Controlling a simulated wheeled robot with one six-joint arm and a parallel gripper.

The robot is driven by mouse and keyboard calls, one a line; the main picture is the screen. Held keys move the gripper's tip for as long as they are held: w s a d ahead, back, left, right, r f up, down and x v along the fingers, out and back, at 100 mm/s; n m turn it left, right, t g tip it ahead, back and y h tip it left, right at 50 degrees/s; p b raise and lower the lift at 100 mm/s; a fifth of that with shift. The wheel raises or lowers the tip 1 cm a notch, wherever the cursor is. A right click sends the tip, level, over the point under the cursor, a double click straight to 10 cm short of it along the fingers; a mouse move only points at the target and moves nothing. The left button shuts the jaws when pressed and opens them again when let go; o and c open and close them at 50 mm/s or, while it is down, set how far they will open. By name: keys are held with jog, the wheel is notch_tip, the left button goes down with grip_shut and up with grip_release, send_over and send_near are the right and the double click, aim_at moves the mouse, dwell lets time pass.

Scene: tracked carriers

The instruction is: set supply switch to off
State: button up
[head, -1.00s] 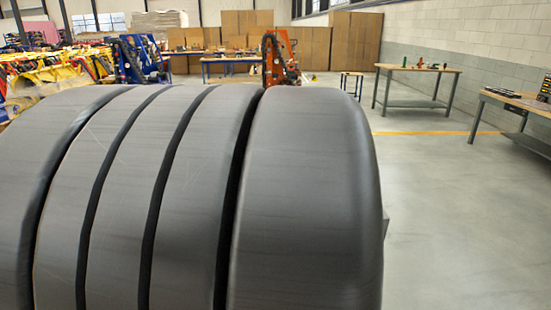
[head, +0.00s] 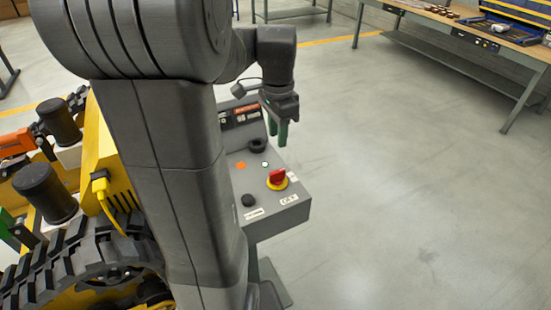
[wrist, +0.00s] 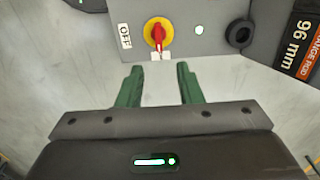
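The supply switch (head: 277,179) is a red rotary handle on a round yellow plate, on the sloping top of a grey control box (head: 240,180). In the wrist view the switch (wrist: 157,36) has its handle upright in the picture, with an OFF label (wrist: 125,36) at its left. Another white label (wrist: 163,54) is just below it, its text unreadable. My gripper (head: 278,135) points down above the box, apart from the switch. In the wrist view my gripper's (wrist: 157,72) green fingers are spread with nothing between them, below the switch in the picture.
The box top also has a black knob (head: 248,200), a lit green button (head: 265,164) and a black ring (head: 257,145). A yellow tracked carrier (head: 100,170) stands at the left. A workbench (head: 455,38) is at the back right. The floor right of the box is clear.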

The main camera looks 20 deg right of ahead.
aim_at(277, 171)
notch_tip(277, 171, down, 14)
jog(key=shift+s+r, duration=0.15)
jog(key=shift+r, duration=0.1)
jog(key=shift+c, duration=0.2)
grip_shut()
